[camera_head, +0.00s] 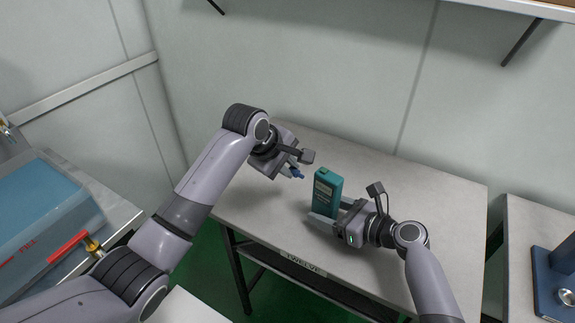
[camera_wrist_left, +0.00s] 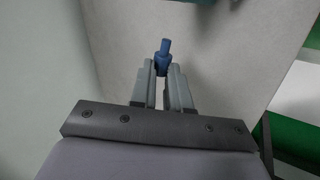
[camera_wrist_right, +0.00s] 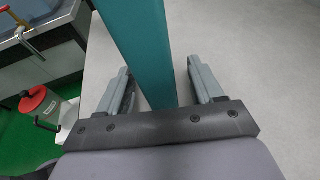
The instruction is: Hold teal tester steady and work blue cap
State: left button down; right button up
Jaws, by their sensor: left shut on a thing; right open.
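The teal tester (camera_head: 326,193) stands upright on the table, near its front edge. My right gripper (camera_head: 330,215) is open around the tester's lower part; in the right wrist view the tester (camera_wrist_right: 148,45) rises between the two spread fingers (camera_wrist_right: 160,85). The blue cap (camera_head: 297,173) is held in my left gripper (camera_head: 291,170), to the left of the tester and apart from it. In the left wrist view the cap (camera_wrist_left: 164,58) sits between the fingertips (camera_wrist_left: 162,72), its narrow end pointing outward. A teal edge shows at the top of that view.
The grey table (camera_head: 410,190) is otherwise clear, with a label reading TWELVE on its front edge. A blue box marked FILL (camera_head: 45,215) with a red-handled valve is at the left. A blue device (camera_head: 555,280) sits on another table at the right.

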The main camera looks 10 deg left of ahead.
jog(key=shift+d, duration=0.1)
jog(key=v, duration=1.1)
jog(key=shift+s+d+r, duration=0.2)
jog(key=shift+s+r, duration=0.05)
jog(key=shift+s, duration=0.05)
jog(key=shift+s, duration=0.1)
